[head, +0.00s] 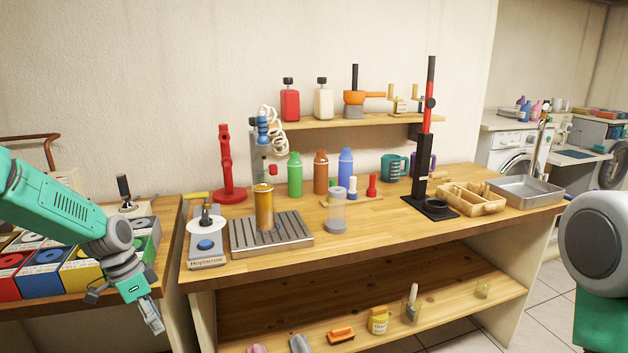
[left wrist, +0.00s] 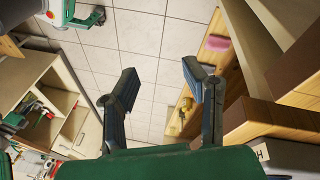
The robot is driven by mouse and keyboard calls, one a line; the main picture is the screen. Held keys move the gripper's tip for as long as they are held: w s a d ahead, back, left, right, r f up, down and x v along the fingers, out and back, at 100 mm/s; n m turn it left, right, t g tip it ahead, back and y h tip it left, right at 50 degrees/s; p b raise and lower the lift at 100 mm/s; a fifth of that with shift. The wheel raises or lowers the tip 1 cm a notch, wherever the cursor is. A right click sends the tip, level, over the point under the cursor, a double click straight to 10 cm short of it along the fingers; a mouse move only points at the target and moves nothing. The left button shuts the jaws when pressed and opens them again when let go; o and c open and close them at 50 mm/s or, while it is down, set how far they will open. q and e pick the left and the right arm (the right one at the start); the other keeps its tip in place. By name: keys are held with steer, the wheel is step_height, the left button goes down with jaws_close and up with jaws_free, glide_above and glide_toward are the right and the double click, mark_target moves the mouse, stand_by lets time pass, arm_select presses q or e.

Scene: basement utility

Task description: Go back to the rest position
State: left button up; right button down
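My left gripper (head: 150,314) hangs fingers-down in front of the gap between the left bench and the main workbench, below the bench tops. In the left wrist view its two dark fingers (left wrist: 160,82) stand apart with nothing between them, above the tiled floor. Only a rounded grey and green part of my right arm (head: 597,243) shows at the right edge. The right gripper is out of view.
The main workbench (head: 380,235) carries a drip tray (head: 290,228) with an amber cylinder (head: 263,208), a scale (head: 206,247), bottles and a wooden caddy (head: 470,199). Coloured boxes (head: 38,280) stand on the left bench.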

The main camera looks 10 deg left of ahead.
arm_select(q)
steer(key=s+d+f+n+y+b, duration=0.1)
steer(key=s+d+f+n, duration=0.1)
steer(key=s+d+f, duration=0.55)
steer(key=s+d+f+n+y+b, duration=0.1)
steer(key=s+d+f+n+b, duration=0.3)
steer(key=s+f, duration=0.6)
steer(key=s+d+f+n+y, duration=0.1)
steer(key=s+n, duration=0.1)
steer(key=s, duration=1.4)
steer(key=shift+s+d+f+t, duration=0.2)
steer(key=shift+d+f+t, duration=0.1)
steer(key=shift+d+f, duration=0.1)
